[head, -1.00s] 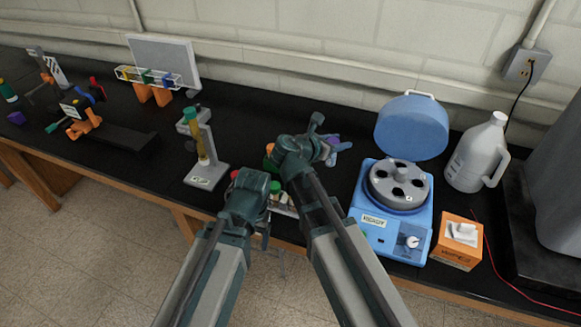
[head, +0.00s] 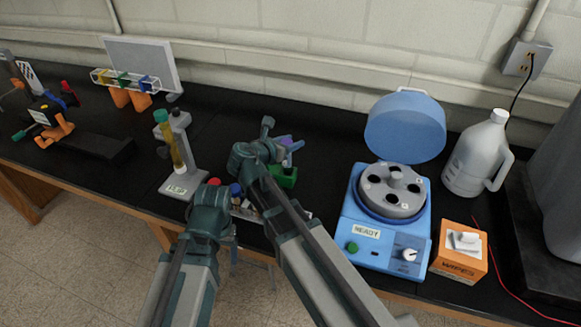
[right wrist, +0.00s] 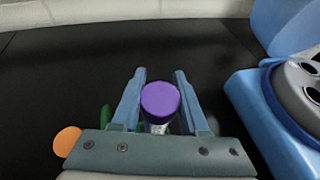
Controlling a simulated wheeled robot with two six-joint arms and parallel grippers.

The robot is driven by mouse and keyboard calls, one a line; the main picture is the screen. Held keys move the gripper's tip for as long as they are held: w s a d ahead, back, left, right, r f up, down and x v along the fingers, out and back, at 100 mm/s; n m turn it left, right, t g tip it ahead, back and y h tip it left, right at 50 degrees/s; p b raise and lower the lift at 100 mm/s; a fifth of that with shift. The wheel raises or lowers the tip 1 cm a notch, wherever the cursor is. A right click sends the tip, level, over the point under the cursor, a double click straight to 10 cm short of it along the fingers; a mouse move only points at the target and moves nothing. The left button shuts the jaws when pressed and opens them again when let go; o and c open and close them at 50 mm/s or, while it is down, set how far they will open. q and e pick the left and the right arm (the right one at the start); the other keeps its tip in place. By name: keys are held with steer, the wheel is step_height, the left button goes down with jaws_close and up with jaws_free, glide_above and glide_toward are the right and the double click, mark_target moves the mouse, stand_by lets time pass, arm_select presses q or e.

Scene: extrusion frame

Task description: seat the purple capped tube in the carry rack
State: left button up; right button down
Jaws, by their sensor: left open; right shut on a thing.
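The purple capped tube (right wrist: 160,98) stands between the fingers of my right gripper (right wrist: 160,92) in the right wrist view, cap facing the camera. The right gripper (head: 291,144) is shut on it, and a bit of the purple cap (head: 284,139) shows in the head view. The carry rack (head: 246,213) is mostly hidden behind my arms, at the front edge of the bench; a red cap (head: 213,181) and a blue cap (head: 235,189) show by it. My left gripper (head: 234,238) is open, low beside the rack, its fingers largely hidden.
A green object (head: 284,178) lies just below the right gripper. The blue centrifuge (head: 352,215), lid up, stands to the right, with a wipes box (head: 458,265) and a jug (head: 475,160). A tube stand (head: 183,185) is left. The bench behind the grippers is clear.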

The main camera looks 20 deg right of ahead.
steer(key=shift+f+b, duration=2.7)
steer(key=shift+f, duration=0.6)
steer(key=shift+f, duration=0.2)
steer(key=c, duration=0.7)
jaws_free()
steer(key=shift+r, duration=0.1)
steer(key=shift+r, duration=0.15)
